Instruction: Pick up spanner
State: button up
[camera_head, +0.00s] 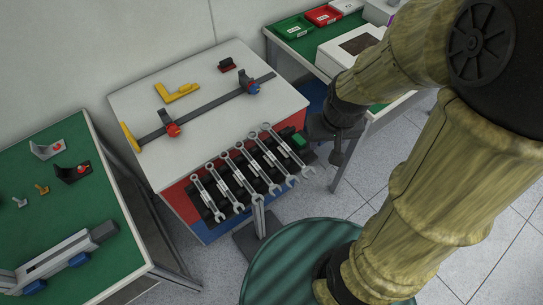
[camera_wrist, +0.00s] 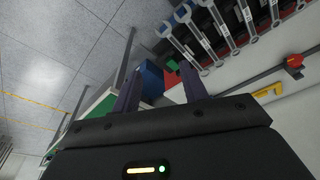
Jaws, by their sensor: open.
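Several silver combination spanners (camera_head: 258,168) lie side by side, slanted, in a black rack (camera_head: 218,213) along the front edge of the white-topped workbench (camera_head: 205,75). The spanners also show at the top right of the wrist view (camera_wrist: 204,42). My gripper (camera_head: 338,155) is dark and hangs just right of the rack in the head view, partly merged with the dark arm end. In the wrist view its two fingers (camera_wrist: 160,85) are apart with nothing held between them. The spanners are off to the right of the fingers there.
A long clamp bar (camera_head: 205,112) and a yellow tool (camera_head: 177,92) lie on the workbench behind the rack. A green table (camera_head: 105,220) with small parts stands at left. Another green table (camera_head: 300,47) with bins and a white box (camera_head: 350,45) stands at the back right.

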jog(key=w+a+n+g+p, duration=0.1)
jog(key=w+a+n, duration=0.2)
jog(key=w+a, duration=0.35)
jog(key=n+g+p, duration=0.1)
jog(key=n, duration=0.2)
send_over(272, 154)
notch_tip(272, 154, down, 4)
jog(key=shift+r, duration=0.25)
notch_tip(272, 154, down, 12)
jog(key=shift+f+p, duration=0.1)
jog(key=shift+p, duration=0.9)
